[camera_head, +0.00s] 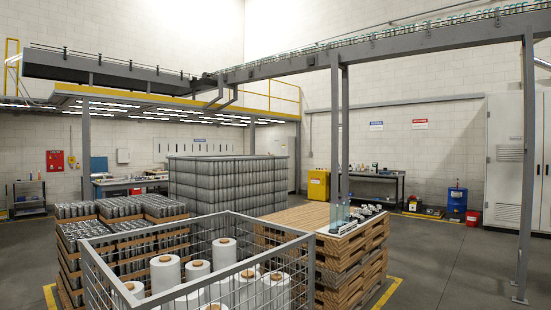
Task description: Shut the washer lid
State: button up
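I cannot make out a washer or its lid in the head view. My gripper and arm are not in this view either. No machine with an open or shut lid can be told here.
A wire cage (88,274) with white film rolls (166,270) stands close in front. Pallets of cans (120,209), a tall wrapped can stack (222,187) and a wooden pallet stack (338,268) crowd the middle. A steel post (527,170) and white cabinet (508,165) stand right. Floor (440,262) is clear there.

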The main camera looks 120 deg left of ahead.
aim_at(99, 164)
jog(key=u, duration=2.45)
jog(key=j+u, duration=0.35)
jog(key=i+j+u, duration=0.15)
jog(key=j+u, duration=0.2)
jog(key=j, duration=0.15)
jog(key=i+j+u, duration=0.1)
jog(key=j+u, duration=0.3)
jog(key=i+j+u, duration=0.2)
jog(key=j+u, duration=0.15)
jog(key=i+j+u, duration=0.2)
jog(key=u, duration=0.15)
jog(key=i+j+u, duration=0.65)
jog(key=i, duration=0.3)
jog(key=i+j+u, duration=0.25)
jog(key=i, duration=0.4)
jog(key=i+u, duration=0.3)
jog(key=i, duration=10.55)
jog(key=l, duration=0.1)
